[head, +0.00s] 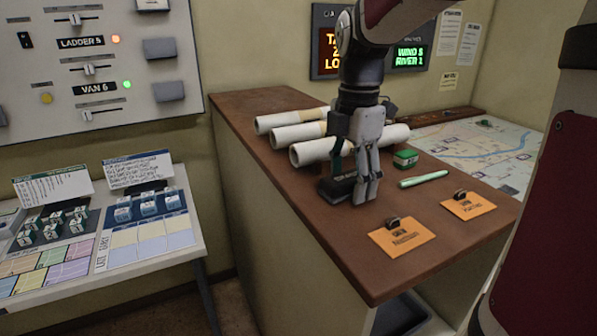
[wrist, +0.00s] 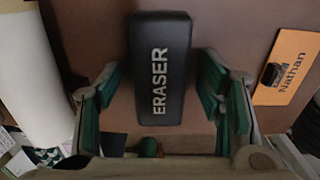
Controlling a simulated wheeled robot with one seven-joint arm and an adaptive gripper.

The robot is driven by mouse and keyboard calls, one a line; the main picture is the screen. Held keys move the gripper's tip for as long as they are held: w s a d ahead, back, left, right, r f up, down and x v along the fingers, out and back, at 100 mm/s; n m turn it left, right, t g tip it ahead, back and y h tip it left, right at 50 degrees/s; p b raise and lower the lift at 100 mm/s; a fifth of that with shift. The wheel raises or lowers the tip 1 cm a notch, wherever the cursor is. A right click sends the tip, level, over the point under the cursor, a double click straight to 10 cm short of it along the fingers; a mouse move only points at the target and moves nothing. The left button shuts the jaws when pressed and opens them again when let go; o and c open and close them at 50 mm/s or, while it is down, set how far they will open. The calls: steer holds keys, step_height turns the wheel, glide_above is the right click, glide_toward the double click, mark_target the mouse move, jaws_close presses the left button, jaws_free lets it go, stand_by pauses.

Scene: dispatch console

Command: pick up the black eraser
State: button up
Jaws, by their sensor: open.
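The black eraser (wrist: 160,68) lies on the brown counter, with the word ERASER in pale letters on its top. In the wrist view it sits between the two green-padded fingers of my gripper (wrist: 160,105), with a gap on each side. In the head view my gripper (head: 355,190) points down over the counter and partly covers the eraser (head: 338,188), whose left part shows beside the fingers. My gripper is open and empty.
White paper rolls (head: 308,150) lie just behind the eraser. A green box (head: 405,158), a green marker (head: 424,179) and orange name cards (head: 402,243) (head: 469,205) lie to the right. A map (head: 490,145) covers the back right. The counter's front left is clear.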

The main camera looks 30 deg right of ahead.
mark_target(350, 175)
steer(key=c, duration=1.2)
steer(key=shift+c, duration=0.3)
steer(key=shift+r, duration=0.1)
steer(key=shift+r, duration=0.5)
step_height(350, 175, up, 2)
steer(key=shift+r, duration=0.1)
steer(key=s+d, duration=0.3)
steer(key=d, duration=0.1)
steer(key=s+d+r+b, duration=0.1)
steer(key=s+d, duration=0.2)
steer(key=s, duration=0.1)
steer(key=s+d, duration=0.4)
steer(key=shift+d+r+b, duration=0.3)
steer(key=shift+d+r, duration=0.05)
